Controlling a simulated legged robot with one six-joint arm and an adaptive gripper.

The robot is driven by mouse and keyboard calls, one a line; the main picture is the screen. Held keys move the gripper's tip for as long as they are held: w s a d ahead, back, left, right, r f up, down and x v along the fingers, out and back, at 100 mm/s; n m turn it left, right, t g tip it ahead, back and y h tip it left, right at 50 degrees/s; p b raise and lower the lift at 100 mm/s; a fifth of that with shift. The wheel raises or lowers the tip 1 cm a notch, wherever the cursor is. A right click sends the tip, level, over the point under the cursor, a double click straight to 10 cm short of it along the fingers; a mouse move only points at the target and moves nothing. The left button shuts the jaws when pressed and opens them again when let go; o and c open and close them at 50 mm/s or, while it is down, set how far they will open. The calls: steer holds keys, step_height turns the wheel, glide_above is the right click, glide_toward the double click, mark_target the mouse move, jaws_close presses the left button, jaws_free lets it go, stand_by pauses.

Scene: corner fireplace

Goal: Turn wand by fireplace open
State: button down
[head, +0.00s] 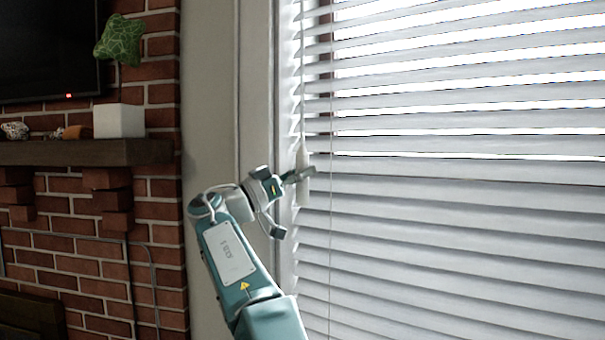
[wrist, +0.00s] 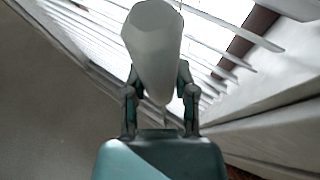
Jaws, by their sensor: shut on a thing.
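The wand (head: 302,178) is a pale, slim handle hanging at the left edge of the window blind. In the wrist view the wand (wrist: 153,48) is large and close, held between the two fingers. My gripper (head: 300,175) is shut on it, and it also shows in the wrist view (wrist: 160,92). The blind (head: 450,190) has white slats. Bright gaps show between the upper slats; the lower slats look closer together. Part of the wand is hidden behind a finger in the head view.
The brick fireplace (head: 90,230) stands at the left with a dark wooden mantel (head: 80,152). A white box (head: 118,121) sits on the mantel. A dark screen (head: 45,50) hangs above. A plain wall strip (head: 208,110) lies between the bricks and the window frame (head: 258,90).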

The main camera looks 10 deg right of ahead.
steer(key=shift+w, duration=0.1)
stand_by(0.3)
steer(key=shift+c, duration=2)
jaws_free()
steer(key=shift+a, duration=0.2)
steer(key=v, duration=1.2)
steer(key=shift+f, duration=0.2)
steer(key=shift+w, duration=0.1)
